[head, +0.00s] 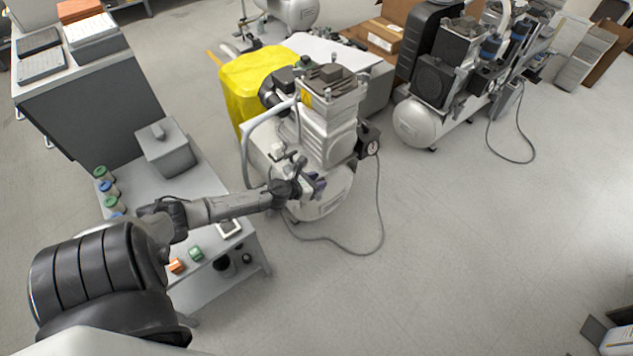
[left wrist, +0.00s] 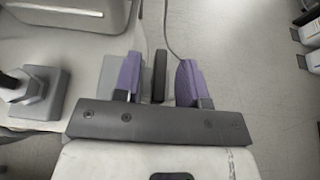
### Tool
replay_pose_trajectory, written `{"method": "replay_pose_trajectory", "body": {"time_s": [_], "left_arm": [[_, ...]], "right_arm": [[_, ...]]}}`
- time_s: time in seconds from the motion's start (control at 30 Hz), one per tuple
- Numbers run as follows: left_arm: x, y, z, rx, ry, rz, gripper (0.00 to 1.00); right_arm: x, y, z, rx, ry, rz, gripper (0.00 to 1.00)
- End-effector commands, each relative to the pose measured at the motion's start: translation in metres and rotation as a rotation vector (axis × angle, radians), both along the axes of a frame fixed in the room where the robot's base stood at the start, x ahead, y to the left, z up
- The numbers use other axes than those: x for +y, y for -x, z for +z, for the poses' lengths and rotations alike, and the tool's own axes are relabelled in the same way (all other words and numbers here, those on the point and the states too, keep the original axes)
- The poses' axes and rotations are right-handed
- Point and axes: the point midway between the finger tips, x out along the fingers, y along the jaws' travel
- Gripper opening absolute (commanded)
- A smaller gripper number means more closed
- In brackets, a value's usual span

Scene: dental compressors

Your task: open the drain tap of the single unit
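The single unit (head: 325,205) is a compressor with a pale horizontal tank and a grey ribbed pump head, standing alone at the centre of the head view. My left gripper (head: 316,185) is at the near side of the tank. In the left wrist view its two purple fingers (left wrist: 160,80) are apart. A dark upright bar lies between them, with gaps on both sides; I cannot tell what it is. I cannot make out the drain tap. My right gripper is out of view.
A low grey table (head: 240,245) with coloured jars and small parts stands left of the unit. A yellow bag (head: 252,82) is behind it. A cable (head: 378,225) loops on the floor. Another compressor (head: 425,122) stands at the back right.

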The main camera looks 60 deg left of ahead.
Motion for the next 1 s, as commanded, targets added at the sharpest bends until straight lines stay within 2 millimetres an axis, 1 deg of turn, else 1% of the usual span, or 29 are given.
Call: {"method": "replay_pose_trajectory", "body": {"time_s": [0.13, 0.53, 0.8, 1.0], "left_arm": [[0.0, 0.0, 0.0, 0.0, 0.0, 0.0, 0.38], [0.0, 0.0, 0.0, 0.0, 0.0, 0.0, 0.0], [0.0, 0.0, 0.001, 0.0, 0.001, 0.009, 0.0], [-0.002, 0.0, 0.003, 0.0, 0.003, 0.079, 0.0]], "right_arm": [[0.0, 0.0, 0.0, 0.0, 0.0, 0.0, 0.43], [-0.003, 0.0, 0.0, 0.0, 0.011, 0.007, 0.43], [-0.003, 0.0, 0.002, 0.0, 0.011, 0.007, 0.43], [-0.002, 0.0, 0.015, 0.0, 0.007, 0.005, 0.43]]}}
